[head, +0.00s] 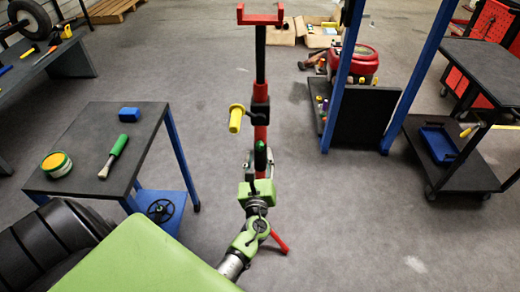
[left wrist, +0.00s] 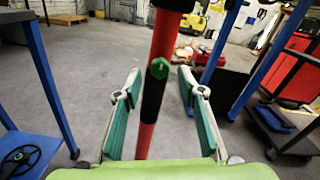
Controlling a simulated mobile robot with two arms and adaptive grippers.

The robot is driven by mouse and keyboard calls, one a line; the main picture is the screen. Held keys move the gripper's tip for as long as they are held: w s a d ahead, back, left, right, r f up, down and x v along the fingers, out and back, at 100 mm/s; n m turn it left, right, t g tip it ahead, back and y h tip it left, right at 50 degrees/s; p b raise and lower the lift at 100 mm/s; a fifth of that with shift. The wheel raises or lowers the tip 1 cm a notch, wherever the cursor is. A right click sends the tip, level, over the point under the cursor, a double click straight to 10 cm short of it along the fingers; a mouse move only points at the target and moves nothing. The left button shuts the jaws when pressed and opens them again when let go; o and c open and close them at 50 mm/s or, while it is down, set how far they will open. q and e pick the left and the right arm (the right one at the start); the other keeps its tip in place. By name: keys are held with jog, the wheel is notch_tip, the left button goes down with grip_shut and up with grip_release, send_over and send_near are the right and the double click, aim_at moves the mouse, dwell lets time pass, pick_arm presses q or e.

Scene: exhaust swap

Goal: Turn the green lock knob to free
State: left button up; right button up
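The green lock knob (head: 261,155) sits on the near side of the red and black upright stand (head: 261,133). My left gripper (head: 260,170) is just below and in front of the knob in the head view. Its two green-padded fingers (left wrist: 160,76) are spread wide, with the knob between the tips in the picture and a gap on each side. Nothing is gripped. My right gripper is in neither view.
A yellow crank handle (head: 236,118) juts left from the stand above the knob. A red fork (head: 260,16) tops it. A dark table (head: 90,140) is at the left. Blue posts (head: 345,75) and a dark cart (head: 450,165) are at the right. Floor around the stand is mostly clear.

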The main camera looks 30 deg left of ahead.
aim_at(260, 149)
pick_arm(q)
jog(key=shift+x, duration=1.7)
grip_shut()
